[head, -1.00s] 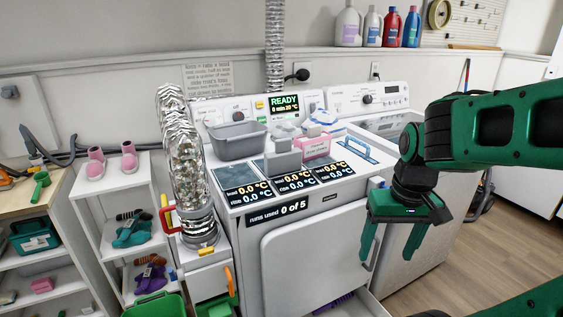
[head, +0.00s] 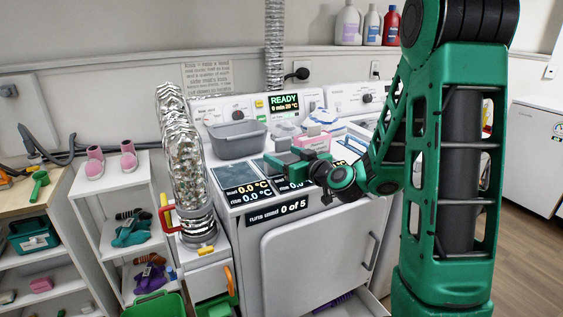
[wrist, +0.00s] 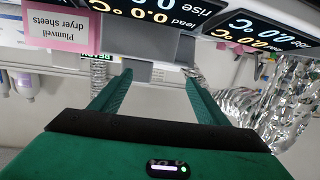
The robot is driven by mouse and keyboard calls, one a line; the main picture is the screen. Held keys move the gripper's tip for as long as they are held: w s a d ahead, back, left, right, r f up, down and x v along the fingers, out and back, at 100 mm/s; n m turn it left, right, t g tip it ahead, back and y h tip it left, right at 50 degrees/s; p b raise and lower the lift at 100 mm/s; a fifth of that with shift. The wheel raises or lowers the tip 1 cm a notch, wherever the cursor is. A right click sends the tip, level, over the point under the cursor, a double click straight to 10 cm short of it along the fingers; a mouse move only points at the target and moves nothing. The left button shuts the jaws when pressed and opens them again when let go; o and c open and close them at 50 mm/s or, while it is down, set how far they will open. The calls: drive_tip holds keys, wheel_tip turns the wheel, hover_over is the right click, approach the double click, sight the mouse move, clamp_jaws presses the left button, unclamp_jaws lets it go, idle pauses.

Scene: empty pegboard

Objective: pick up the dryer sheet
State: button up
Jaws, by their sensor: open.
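A pink box labelled "Plumveil dryer sheets" (wrist: 60,30) is at the upper left of the upside-down wrist view. In the head view the pink box (head: 313,142) stands on the dryer top, partly hidden behind my gripper. Something pale shows at its top; I cannot tell whether it is a loose sheet. My gripper (head: 279,154) is over the front of the dryer top, pointing toward the back. In the wrist view my gripper (wrist: 158,75) is open, its two fingers apart. A grey block (wrist: 143,42) lies beyond the fingertips; I cannot tell whether they touch it.
A grey tub (head: 237,140) stands left of my gripper on the dryer top. A shiny foil duct (head: 187,165) rises at the dryer's left side. Display panels (head: 246,190) lie along the front edge. The READY screen (head: 284,104) is behind.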

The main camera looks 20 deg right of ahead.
sight(284, 141)
drive_tip(key=d+m+h, duration=0.1)
drive_tip(key=w+d+r+t+h, duration=0.1)
drive_tip(key=d, duration=0.1)
drive_tip(key=shift+w+r+m+t, duration=0.1)
drive_tip(key=shift+w+m+t, duration=0.1)
drive_tip(key=shift+m+t, duration=0.15)
drive_tip(key=shift+w+d, duration=0.1)
drive_tip(key=shift+w, duration=0.1)
drive_tip(key=w, duration=0.4)
drive_tip(key=shift+w, duration=3.15)
drive_tip(key=c, duration=1.4)
